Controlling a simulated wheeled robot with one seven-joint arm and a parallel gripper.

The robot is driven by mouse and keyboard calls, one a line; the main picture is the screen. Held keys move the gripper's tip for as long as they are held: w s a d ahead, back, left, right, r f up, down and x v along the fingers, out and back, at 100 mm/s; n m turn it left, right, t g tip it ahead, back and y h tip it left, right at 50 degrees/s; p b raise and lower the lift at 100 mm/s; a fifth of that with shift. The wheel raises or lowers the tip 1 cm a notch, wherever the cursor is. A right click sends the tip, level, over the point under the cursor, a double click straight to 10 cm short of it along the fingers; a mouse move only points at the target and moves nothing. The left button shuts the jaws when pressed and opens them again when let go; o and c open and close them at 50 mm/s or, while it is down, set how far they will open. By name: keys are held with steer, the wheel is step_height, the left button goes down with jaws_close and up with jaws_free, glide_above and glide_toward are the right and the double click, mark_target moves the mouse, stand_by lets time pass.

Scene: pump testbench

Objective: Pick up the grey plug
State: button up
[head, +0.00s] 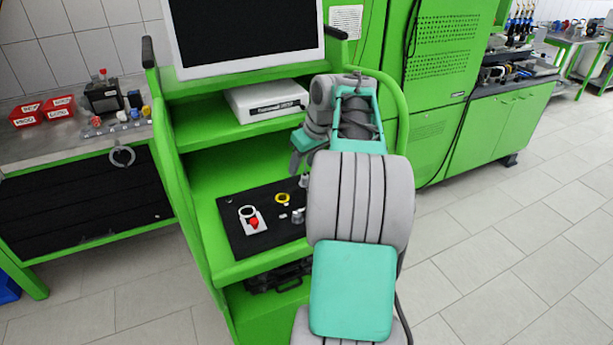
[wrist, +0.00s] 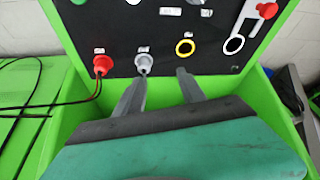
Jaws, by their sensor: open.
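The grey plug (wrist: 144,63) stands in the black panel (wrist: 120,30) in the wrist view, between a red plug and a yellow ring. In the head view it seems to be the small grey piece (head: 304,181) at the panel's far right edge, partly covered by my arm. My gripper (wrist: 162,73) is open. One fingertip is close to the grey plug and the other is near the yellow ring. Nothing is between the fingers. I cannot tell whether the near finger touches the plug.
A yellow ring (wrist: 185,47), a white ring (wrist: 234,45) and a red knob (wrist: 267,10) are to the right. A white box (head: 265,100) lies on the shelf above the panel.

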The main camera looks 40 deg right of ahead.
mark_target(306, 176)
steer(key=d+f, duration=0.1)
steer(key=f, duration=0.1)
steer(key=w+d+f+p, duration=0.1)
steer(key=f, duration=0.1)
steer(key=w+d+f, duration=0.1)
steer(key=f, duration=0.1)
steer(key=shift+w+f, duration=0.2)
steer(key=shift+f, duration=0.15)
jaws_close()
